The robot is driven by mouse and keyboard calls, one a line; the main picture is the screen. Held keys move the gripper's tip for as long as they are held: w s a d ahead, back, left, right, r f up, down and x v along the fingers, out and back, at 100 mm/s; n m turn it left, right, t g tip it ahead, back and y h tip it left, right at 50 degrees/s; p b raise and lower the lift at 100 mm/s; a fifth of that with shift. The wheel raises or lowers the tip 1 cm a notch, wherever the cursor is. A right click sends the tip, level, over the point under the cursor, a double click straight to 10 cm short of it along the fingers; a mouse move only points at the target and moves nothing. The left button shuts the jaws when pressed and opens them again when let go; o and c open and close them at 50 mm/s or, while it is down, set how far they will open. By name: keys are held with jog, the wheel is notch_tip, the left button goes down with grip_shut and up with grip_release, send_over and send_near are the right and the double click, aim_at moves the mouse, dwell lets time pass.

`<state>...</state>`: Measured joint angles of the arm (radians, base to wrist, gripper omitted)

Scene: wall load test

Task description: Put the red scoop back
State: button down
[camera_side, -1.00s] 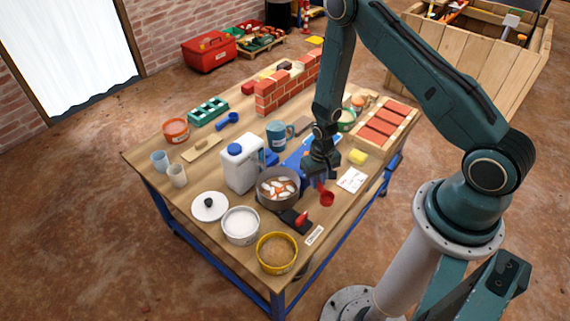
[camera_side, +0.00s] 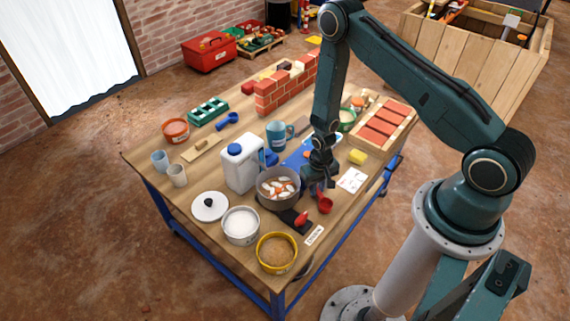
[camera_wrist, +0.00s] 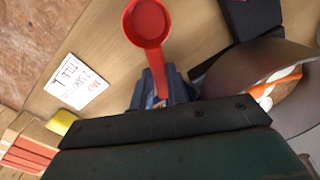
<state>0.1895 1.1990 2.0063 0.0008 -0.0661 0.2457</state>
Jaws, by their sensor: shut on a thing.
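The red scoop (camera_side: 325,206) has a round bowl and a short handle. In the wrist view its bowl (camera_wrist: 148,22) is at the top, with the handle running down between my fingers. My gripper (camera_side: 318,189) is shut on the handle, which also shows in the wrist view (camera_wrist: 160,92). The scoop is right of the pot, near the table's front right. I cannot tell whether it touches the table. The fingers partly hide the handle.
A pot (camera_side: 265,200) with pale and orange pieces stands close left of my gripper. A black pad (camera_side: 288,217) with a red object (camera_side: 302,219) lies in front. A written card (camera_side: 352,180) and a yellow block (camera_side: 357,157) lie to the right. A white jug (camera_side: 232,170) stands farther left.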

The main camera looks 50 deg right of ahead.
jog(key=shift+f, duration=0.4)
dwell(0.6)
jog(key=c, duration=0.9)
grip_release()
jog(key=shift+r, duration=0.25)
jog(key=shift+r, duration=3.25)
